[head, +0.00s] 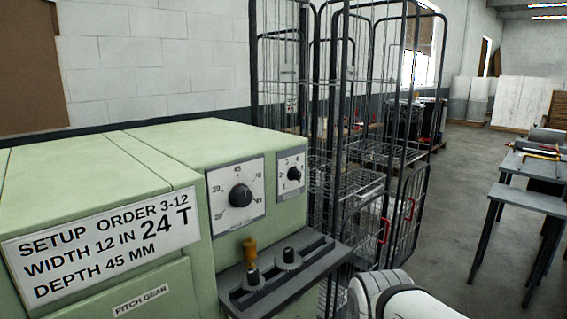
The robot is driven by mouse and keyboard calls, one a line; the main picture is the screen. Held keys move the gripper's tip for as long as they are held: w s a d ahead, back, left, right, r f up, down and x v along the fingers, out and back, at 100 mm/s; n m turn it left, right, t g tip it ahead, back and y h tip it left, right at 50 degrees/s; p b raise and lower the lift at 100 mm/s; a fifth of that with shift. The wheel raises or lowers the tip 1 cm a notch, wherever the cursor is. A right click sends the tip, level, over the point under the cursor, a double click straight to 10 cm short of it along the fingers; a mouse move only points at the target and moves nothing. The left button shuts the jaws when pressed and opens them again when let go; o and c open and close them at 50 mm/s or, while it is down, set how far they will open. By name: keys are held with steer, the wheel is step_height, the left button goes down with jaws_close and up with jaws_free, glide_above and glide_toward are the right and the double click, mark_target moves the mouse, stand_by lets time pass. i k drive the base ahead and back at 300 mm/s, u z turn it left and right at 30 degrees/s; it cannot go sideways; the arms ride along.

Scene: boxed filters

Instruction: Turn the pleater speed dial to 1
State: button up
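A pale green machine (175,150) fills the left and front of the head view. Its right-hand face carries two dials. The larger black dial (240,195) sits on a square grey-white plate with two-digit numbers, including 45 at the top. The smaller black dial (294,174) sits to its right on a plate with single digits. Its plate lettering and exact pointer setting are too small to read. My gripper is not in view; a white rounded part at the bottom right looks like my arm, apart from both dials in the picture.
Below the dials, a dark slotted ledge (285,268) juts out with two black knobs and a brass-coloured piece. Wire cage trolleys (345,100) stand behind; grey tables (535,200) stand right, with open floor between.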

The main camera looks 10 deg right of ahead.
mark_target(293, 174)
steer(key=i, duration=0.95)
steer(key=u, duration=0.25)
steer(key=k, duration=0.75)
steer(key=z, duration=0.2)
steer(key=i, duration=0.75)
